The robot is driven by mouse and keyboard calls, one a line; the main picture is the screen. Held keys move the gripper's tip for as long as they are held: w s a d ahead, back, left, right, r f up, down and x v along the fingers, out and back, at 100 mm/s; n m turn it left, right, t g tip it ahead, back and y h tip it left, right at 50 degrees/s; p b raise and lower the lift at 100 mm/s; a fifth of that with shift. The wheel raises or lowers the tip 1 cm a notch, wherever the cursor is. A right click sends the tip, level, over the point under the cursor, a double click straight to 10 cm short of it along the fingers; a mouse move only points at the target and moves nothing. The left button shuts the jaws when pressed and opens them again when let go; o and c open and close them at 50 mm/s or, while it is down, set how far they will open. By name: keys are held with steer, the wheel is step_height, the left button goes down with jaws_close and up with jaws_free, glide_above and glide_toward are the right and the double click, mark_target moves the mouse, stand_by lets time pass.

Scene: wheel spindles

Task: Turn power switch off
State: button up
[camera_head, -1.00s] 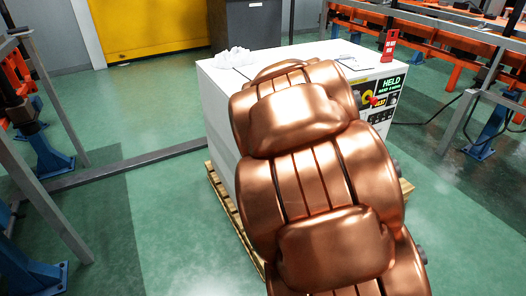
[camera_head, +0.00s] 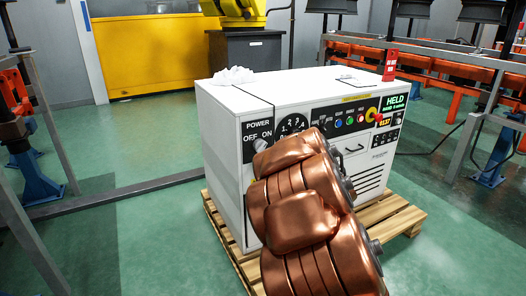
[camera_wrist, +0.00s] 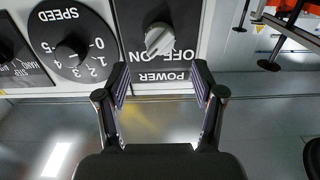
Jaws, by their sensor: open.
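The power switch is a pale knob (camera_head: 261,144) below the OFF and ON labels on the white cabinet's (camera_head: 225,170) black power plate (camera_head: 257,128), at the panel's left end. In the wrist view the panel appears upside down, and the knob (camera_wrist: 158,40) sits between ON on the left and OFF on the right. In the head view my copper arm hides the gripper.
A speed dial (camera_wrist: 72,45) is beside the power plate. Coloured buttons (camera_head: 337,121), a red emergency knob (camera_head: 377,116) and a HELD display (camera_head: 395,102) lie farther right. The cabinet stands on a wooden pallet (camera_head: 385,218). Crumpled white material (camera_head: 233,76) lies on top.

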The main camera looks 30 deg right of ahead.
mark_target(263, 147)
steer(key=w+b, duration=0.1)
steer(key=w, duration=0.1)
steer(key=w+b, duration=0.1)
steer(key=w, duration=0.2)
steer(key=shift+w+d+f, duration=0.1)
steer(key=shift+w+d, duration=0.1)
steer(key=shift+w, duration=0.15)
steer(key=shift+w+b, duration=0.3)
steer(key=shift+w, duration=0.35)
steer(key=shift+c, duration=0.4)
steer(key=c, duration=1)
steer(key=shift+c, duration=0.2)
